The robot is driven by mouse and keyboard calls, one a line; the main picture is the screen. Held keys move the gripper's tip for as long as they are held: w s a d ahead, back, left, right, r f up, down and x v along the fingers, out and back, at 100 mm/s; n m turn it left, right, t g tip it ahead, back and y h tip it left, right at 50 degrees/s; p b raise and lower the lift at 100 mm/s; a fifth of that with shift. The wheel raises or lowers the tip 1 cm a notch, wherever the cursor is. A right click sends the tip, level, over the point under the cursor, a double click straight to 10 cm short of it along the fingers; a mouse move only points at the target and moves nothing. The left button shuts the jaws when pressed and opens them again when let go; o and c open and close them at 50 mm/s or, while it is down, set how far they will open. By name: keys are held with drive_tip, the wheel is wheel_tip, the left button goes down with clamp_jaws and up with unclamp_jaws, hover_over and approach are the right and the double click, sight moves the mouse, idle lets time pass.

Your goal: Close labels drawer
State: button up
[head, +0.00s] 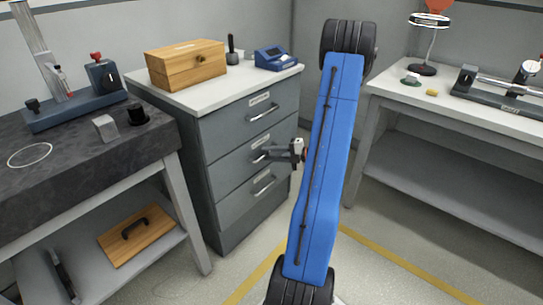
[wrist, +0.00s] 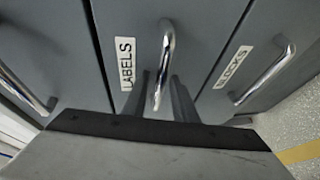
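The labels drawer (head: 226,168) is the middle one of three in the grey cabinet. Its white LABELS tag (wrist: 125,62) and curved metal handle (wrist: 166,52) show in the wrist view. In the head view its front looks about flush with the drawers above and below; a small gap cannot be ruled out. My gripper (head: 286,150) is at the middle drawer's front, beside its handle. In the wrist view my gripper (wrist: 161,84) has its two dark fingers apart, one on each side of the handle, with space visible between. Contact with the handle cannot be told.
A wooden box (head: 185,65) stands on the cabinet. A dark-topped bench (head: 75,155) is left, a white bench (head: 465,122) right. Floor with yellow lines lies in front.

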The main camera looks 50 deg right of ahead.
idle(0.3)
drive_tip(key=v, duration=1.7)
drive_tip(key=shift+s, duration=0.2)
drive_tip(key=shift+d, duration=0.15)
